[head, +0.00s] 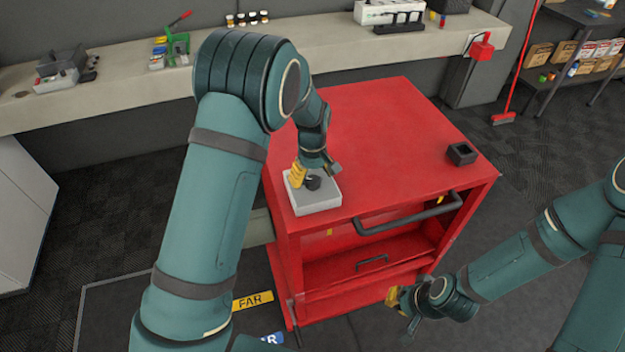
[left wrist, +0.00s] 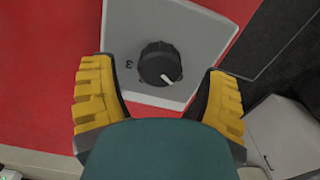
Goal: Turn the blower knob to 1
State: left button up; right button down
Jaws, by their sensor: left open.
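The black blower knob (left wrist: 158,63) sits on a light grey box (left wrist: 190,28), with a white pointer mark towards the lower right in the left wrist view. A dark numeral, seemingly a turned 3, shows left of it; other markings are hidden or unreadable. In the head view the box (head: 318,200) stands on the red cabinet's near left corner, and the knob (head: 313,184) is partly covered by my left gripper (head: 315,175). My left gripper is open, its yellow-padded fingers (left wrist: 158,98) either side of the knob and apart from it. My right gripper (head: 404,309) is open and empty, in front of the cabinet.
The red cabinet (head: 375,125) has a black handle (head: 410,217) along its front and an open bay below. A small black square holder (head: 461,153) sits on its right side. A long bench (head: 335,52) with tools runs behind. Most of the cabinet top is clear.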

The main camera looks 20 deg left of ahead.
pick_arm(q)
jog(key=shift+f, duration=0.85)
jog(key=c, duration=1.2)
jog(key=shift+m, duration=0.3)
jog(key=m+b, duration=0.1)
jog(key=m, duration=0.2)
jog(key=shift+m+b, duration=0.35)
jog(key=shift+m, duration=1.65)
jog(key=shift+c, duration=0.2)
